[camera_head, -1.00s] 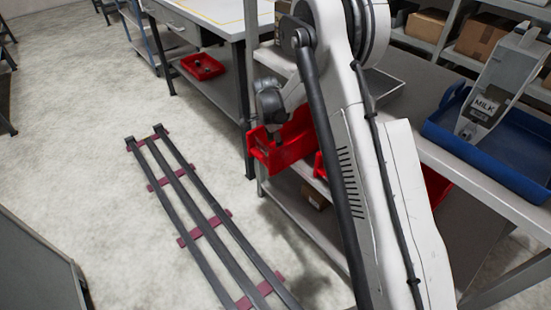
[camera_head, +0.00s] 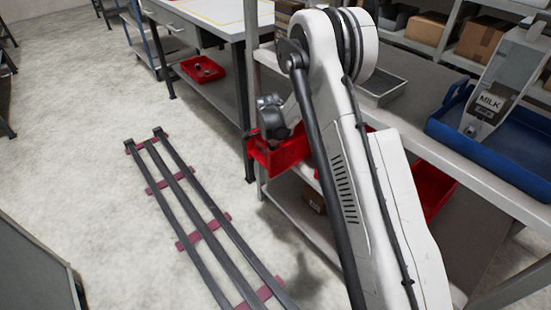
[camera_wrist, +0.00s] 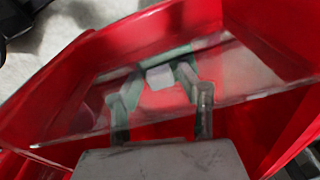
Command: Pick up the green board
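In the wrist view my gripper (camera_wrist: 160,84) reaches down into a red bin (camera_wrist: 60,85), its two fingers apart. A dull green patch (camera_wrist: 178,54) shows around and beyond the fingertips; it may be the green board, but its outline is blurred and partly covered by the fingers. A small grey block shape shows between the fingertips; I cannot tell what it is. I see no clear grip on anything. In the head view my wrist is at the red bin (camera_head: 285,152) on the shelf edge, and the fingers and the bin's contents are hidden.
A blue tray (camera_head: 510,165) with a milk dispenser (camera_head: 490,95) stands at the right. A grey tray (camera_head: 382,88) lies behind my arm. Another red bin (camera_head: 432,188) is partly behind my arm. A red bin (camera_head: 203,68) sits under the white table. Floor rails (camera_head: 195,215) run at left.

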